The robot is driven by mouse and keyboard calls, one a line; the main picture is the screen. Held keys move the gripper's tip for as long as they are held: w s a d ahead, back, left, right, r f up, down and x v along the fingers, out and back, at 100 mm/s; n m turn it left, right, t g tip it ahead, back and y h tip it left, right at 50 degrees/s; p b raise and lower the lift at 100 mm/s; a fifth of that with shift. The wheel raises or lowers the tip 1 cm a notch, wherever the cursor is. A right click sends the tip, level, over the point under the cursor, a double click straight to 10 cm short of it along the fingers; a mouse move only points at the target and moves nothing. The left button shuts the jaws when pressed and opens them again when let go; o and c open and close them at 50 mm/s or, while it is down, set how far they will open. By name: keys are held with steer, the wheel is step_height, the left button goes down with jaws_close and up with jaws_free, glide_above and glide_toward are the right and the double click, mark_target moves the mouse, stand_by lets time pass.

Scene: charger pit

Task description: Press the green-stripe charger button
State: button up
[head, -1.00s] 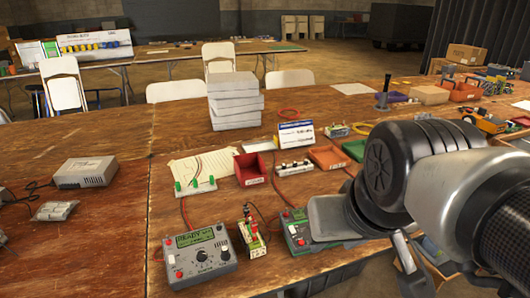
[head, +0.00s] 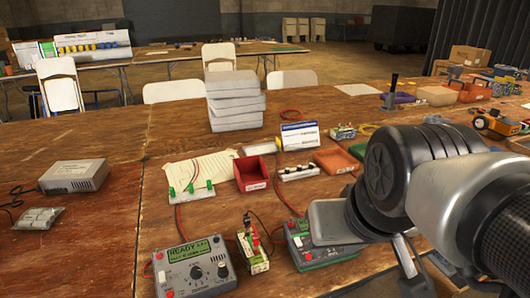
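A grey charger (head: 195,268) with a lit green display reading READY, a black knob and red buttons sits at the table's front edge. I cannot make out a green stripe on the grey one. My gripper (head: 402,262) is at the right, beyond the second charger and apart from the grey one. Its fingers are mostly hidden behind my wrist, so its opening does not show.
A small board with batteries (head: 252,250) and wires stands between the chargers. Behind are a green-clipped white strip (head: 191,192), a red bin (head: 251,173) and a stack of grey slabs (head: 235,100). A grey power box (head: 74,176) lies left. Bare wood lies front left.

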steer(key=shift+s, duration=0.35)
jaws_close()
stand_by(1.2)
